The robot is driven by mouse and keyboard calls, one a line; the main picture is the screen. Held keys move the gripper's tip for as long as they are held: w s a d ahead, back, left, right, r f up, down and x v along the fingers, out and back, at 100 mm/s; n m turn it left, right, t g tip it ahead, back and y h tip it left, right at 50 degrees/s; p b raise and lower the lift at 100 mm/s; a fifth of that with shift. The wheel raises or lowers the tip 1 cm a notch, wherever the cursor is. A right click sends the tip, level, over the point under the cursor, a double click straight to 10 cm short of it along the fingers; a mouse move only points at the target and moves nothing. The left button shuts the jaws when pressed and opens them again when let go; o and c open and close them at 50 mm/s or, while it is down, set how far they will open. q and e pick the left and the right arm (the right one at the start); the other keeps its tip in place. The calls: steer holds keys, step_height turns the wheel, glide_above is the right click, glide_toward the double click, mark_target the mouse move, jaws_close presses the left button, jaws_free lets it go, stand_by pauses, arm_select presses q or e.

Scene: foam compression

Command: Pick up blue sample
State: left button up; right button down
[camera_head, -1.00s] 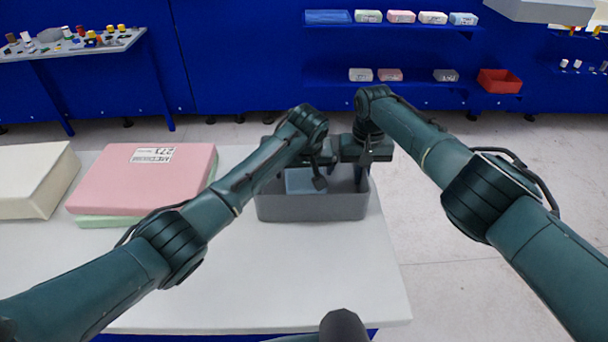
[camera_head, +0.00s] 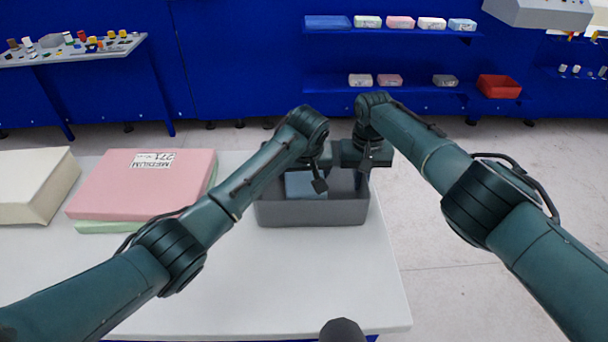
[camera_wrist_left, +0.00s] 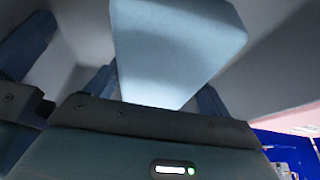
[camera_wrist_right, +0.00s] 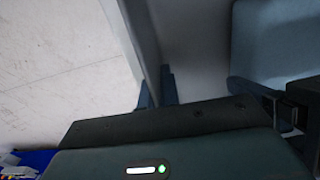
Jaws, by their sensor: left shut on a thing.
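The blue sample (camera_head: 300,186) is a light blue foam block inside the grey bin (camera_head: 312,213) on the table. In the left wrist view the sample (camera_wrist_left: 175,45) lies between the fingers of my left gripper (camera_wrist_left: 158,85), which is shut on it. Part of the sample (camera_wrist_right: 275,45) also shows at the top right of the right wrist view. My right gripper (camera_wrist_right: 155,90) is at the bin's wall, with a finger on each side of it. I cannot tell whether those fingers press on the wall. My arms hide much of both grippers in the head view.
A pink foam block (camera_head: 140,186) lies on a green one (camera_head: 92,227) at the left of the white table (camera_head: 330,285). A cream block (camera_head: 35,185) lies beside them. The table's front middle is clear. Shelves with small foam samples (camera_head: 400,22) hang on the blue back wall.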

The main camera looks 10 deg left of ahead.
arm_select(q)
step_height(320, 180, up, 11)
steer(key=s+d, duration=0.2)
steer(key=s, duration=1.7)
steer(key=shift+s+d+f, duration=0.2)
steer(key=shift+d+f, duration=0.05)
steer(key=shift+f, duration=0.05)
arm_select(e)
steer(key=c, duration=1.6)
jaws_free()
steer(key=shift+o, duration=0.2)
step_height(320, 180, up, 12)
steer(key=shift+r, duration=0.1)
